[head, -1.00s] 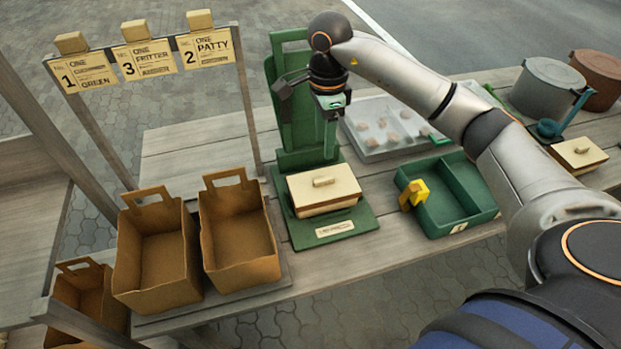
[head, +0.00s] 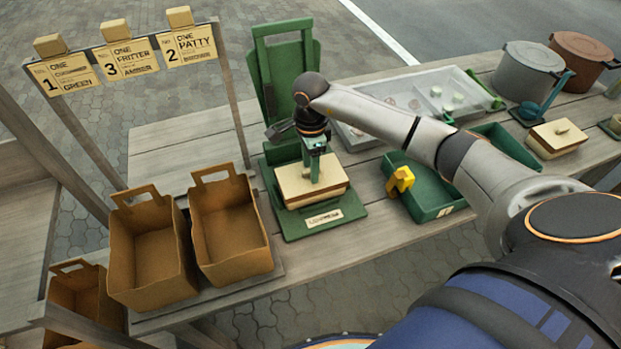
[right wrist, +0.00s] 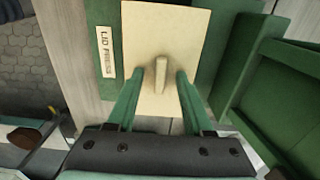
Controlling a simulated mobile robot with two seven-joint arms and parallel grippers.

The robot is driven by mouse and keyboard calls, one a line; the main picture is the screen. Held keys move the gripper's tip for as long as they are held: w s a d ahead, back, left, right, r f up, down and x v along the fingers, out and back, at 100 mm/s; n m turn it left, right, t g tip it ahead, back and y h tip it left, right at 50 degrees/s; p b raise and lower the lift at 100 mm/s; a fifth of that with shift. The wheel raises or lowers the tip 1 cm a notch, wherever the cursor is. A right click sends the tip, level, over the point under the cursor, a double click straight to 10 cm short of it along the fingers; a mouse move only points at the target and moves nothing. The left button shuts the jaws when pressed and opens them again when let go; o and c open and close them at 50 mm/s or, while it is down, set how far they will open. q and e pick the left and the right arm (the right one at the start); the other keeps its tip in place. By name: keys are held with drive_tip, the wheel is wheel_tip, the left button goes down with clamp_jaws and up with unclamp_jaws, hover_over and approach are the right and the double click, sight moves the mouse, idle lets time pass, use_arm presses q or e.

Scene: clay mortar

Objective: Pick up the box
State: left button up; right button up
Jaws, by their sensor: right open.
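The cream box (head: 327,187) with a small handle on its lid sits on the green lid press base (head: 345,208) in the head view. In the right wrist view the box lid (right wrist: 185,30) lies below my gripper, with its raised handle (right wrist: 161,68) between the fingers. My right gripper (head: 314,176) points down over the box in the head view; its green fingers (right wrist: 158,78) are open, one on each side of the handle. Whether they touch the lid, I cannot tell. My left gripper is not in view.
Two open brown bags (head: 150,255) stand left of the press, under order cards (head: 124,60). The press's upright green plate (head: 285,75) rises behind the box. A green tray (head: 432,195) with a yellow object (head: 400,181) is to the right. Another lidded box (head: 557,138) stands farther right.

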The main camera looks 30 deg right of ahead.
drive_tip(key=shift+f, duration=0.1)
clamp_jaws()
idle(0.3)
idle(1.1)
